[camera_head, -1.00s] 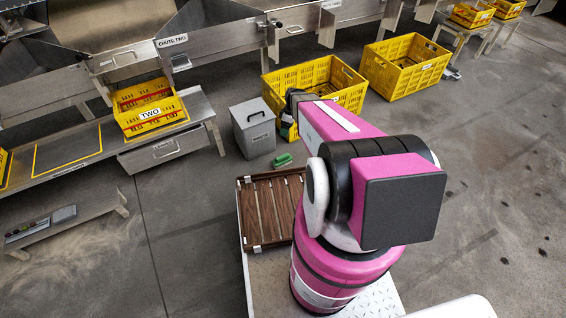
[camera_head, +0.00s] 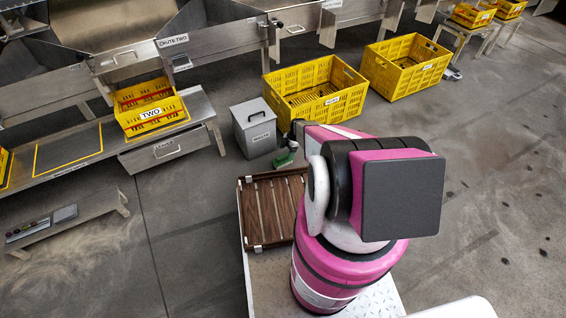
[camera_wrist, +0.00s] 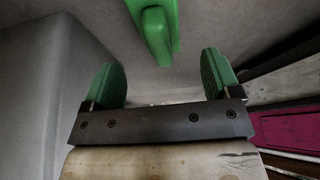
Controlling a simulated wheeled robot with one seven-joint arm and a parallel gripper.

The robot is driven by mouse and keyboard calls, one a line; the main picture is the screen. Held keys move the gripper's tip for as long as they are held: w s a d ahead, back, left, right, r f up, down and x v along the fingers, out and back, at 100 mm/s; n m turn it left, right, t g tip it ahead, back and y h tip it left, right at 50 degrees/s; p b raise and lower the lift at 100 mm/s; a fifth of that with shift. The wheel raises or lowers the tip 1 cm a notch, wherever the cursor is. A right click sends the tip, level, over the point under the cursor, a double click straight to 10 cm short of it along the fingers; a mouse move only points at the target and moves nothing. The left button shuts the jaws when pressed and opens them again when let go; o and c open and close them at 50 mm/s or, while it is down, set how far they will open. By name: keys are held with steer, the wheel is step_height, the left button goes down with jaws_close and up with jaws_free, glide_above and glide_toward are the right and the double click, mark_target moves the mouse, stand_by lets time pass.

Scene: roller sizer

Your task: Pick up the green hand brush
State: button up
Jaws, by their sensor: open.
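The green hand brush (camera_wrist: 155,28) lies on the grey floor at the top middle of the wrist view, partly cut off by the frame edge. In the head view, green shows beside the grey bin (camera_head: 285,157), where the brush and my green finger pads are hard to tell apart. My gripper (camera_wrist: 161,72) is open, its two green pads spread left and right. Nothing is between them. The brush is ahead of the pads, in line with the gap, and apart from them. In the head view my arm hides part of the area around my gripper (camera_head: 293,146).
The grey lidded bin (camera_head: 254,130) stands close left of my gripper. Two large yellow crates (camera_head: 315,92) (camera_head: 405,66) stand on the floor behind. A slatted wooden tray (camera_head: 249,243) lies nearer, left of my arm. A metal bench (camera_head: 100,155) is at left; open floor lies right.

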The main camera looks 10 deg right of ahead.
mark_target(284, 156)
steer(key=x, duration=0.6)
steer(key=shift+a+f, duration=0.15)
steer(key=shift+f, duration=0.15)
steer(key=c, duration=1.1)
